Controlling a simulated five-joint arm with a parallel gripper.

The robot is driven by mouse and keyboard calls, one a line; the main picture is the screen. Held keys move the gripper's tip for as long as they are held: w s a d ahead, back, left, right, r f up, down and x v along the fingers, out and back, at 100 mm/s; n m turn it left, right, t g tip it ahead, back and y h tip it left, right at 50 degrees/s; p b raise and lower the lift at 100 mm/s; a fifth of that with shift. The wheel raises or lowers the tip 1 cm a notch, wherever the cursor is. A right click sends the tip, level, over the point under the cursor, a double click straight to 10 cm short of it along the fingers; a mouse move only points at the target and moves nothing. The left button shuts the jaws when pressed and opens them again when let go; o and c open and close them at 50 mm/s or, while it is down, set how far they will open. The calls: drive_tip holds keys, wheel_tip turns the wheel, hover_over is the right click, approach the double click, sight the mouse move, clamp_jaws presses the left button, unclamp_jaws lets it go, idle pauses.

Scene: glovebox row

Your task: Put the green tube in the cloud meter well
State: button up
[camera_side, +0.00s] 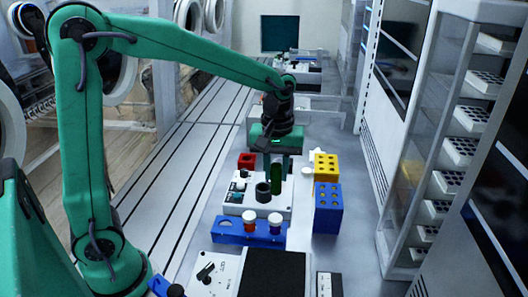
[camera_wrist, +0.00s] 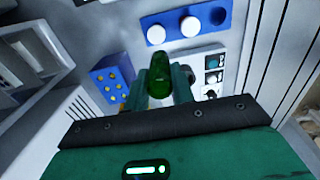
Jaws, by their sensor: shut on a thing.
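The green tube (camera_side: 277,178) is upright in my gripper (camera_side: 276,168), which is shut on it. In the wrist view the tube (camera_wrist: 159,88) shows between the two fingers (camera_wrist: 160,78). The cloud meter appears to be the white box (camera_side: 240,205) with small knobs on its left part. Its well is the dark round collar (camera_side: 263,192) on top. In the side view the tube's lower end is just right of and behind the collar, apart from it.
A blue rack (camera_side: 229,232) with two capped tubes stands in front of the meter. A white device (camera_side: 212,272) is at the front.

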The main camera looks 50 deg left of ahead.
drive_tip(key=w+a+f, duration=0.4)
drive_tip(key=a+f, duration=0.2)
drive_tip(key=a, duration=0.4)
drive_tip(key=shift+a+f, duration=0.15)
drive_tip(key=shift+f, duration=0.2)
drive_tip(key=shift+w+f, duration=0.1)
drive_tip(key=shift+f, duration=1.9)
drive_tip(key=shift+f, duration=0.15)
drive_tip(key=o, duration=1)
drive_tip(key=shift+c, duration=0.2)
